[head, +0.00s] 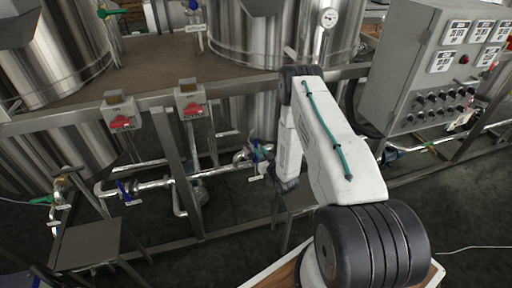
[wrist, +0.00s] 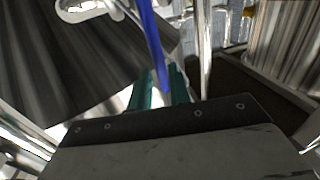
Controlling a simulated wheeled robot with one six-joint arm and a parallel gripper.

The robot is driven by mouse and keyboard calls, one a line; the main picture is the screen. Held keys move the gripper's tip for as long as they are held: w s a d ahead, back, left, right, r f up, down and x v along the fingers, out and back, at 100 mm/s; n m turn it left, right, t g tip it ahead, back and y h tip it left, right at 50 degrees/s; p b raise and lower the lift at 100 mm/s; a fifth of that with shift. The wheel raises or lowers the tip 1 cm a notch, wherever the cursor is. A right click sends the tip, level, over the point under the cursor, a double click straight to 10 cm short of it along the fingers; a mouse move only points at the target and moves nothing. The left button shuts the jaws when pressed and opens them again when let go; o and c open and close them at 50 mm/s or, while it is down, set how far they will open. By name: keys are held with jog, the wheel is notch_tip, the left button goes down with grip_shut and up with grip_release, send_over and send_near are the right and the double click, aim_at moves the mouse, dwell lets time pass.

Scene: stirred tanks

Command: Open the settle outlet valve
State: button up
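A valve with a blue lever (head: 256,150) sits on the low steel pipe below the middle tank, just left of my arm. Its label is too small to read, so I cannot tell whether it is the settle outlet valve. My gripper (head: 284,186) is low beside this pipe, partly hidden by my arm. In the wrist view, a long blue lever (wrist: 151,45) runs down between the teal fingertips of my gripper (wrist: 161,88). The fingers stand apart, with a pale gap left of the lever. Firm contact is not visible.
Another blue-handled valve (head: 124,189) is on the pipe to the left, and a green-handled one (head: 42,200) is at far left. Red switch boxes (head: 191,105) stand on the frame. A grey control cabinet (head: 440,75) is at right. Frame rails and a small stand (head: 88,243) crowd the front.

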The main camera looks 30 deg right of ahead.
aim_at(256, 146)
jog(key=shift+w+d, duration=0.2)
jog(key=shift+w, duration=2.05)
grip_shut()
